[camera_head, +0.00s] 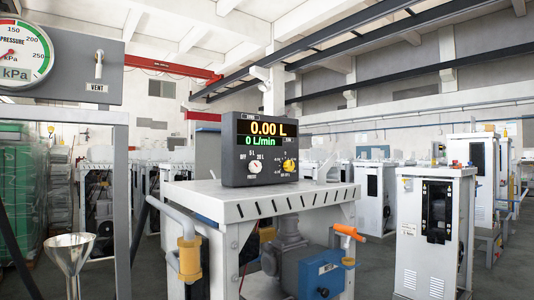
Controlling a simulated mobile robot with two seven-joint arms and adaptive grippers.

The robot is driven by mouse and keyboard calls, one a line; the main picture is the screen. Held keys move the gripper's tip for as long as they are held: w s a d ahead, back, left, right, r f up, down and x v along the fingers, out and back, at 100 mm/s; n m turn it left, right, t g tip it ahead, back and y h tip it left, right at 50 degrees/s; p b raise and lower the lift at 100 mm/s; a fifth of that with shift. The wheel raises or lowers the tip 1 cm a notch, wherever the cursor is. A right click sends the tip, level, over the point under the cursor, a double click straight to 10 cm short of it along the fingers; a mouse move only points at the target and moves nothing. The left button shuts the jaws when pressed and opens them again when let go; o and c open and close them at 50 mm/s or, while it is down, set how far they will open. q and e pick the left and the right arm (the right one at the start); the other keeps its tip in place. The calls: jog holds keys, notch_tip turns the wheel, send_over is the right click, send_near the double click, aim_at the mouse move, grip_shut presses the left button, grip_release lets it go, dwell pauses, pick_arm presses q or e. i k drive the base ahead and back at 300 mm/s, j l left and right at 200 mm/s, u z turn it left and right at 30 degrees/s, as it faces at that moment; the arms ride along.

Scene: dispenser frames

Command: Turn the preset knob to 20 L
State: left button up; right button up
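The dark dispenser control box (232,168) stands on a white metal cabinet with a perforated edge. Its display (266,128) reads 0.00 L in orange, with 0 L/min in green below. A white knob (254,166) sits at the lower left of the box face, with small volume marks around it; 20 L seems to be to its upper right. I cannot tell where its pointer stands. A yellow knob (290,166) sits at the lower right, with marks too small to read. Neither gripper is in view, and nothing touches either knob.
A pressure gauge (22,50) and a VENT valve (98,65) are on a grey panel at left. A metal funnel (69,248) is below. An orange-handled valve (348,232) and blue box (322,272) project from the cabinet front. The space before the box face looks clear.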

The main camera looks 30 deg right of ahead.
aim_at(255, 166)
jog(key=z, duration=0.85)
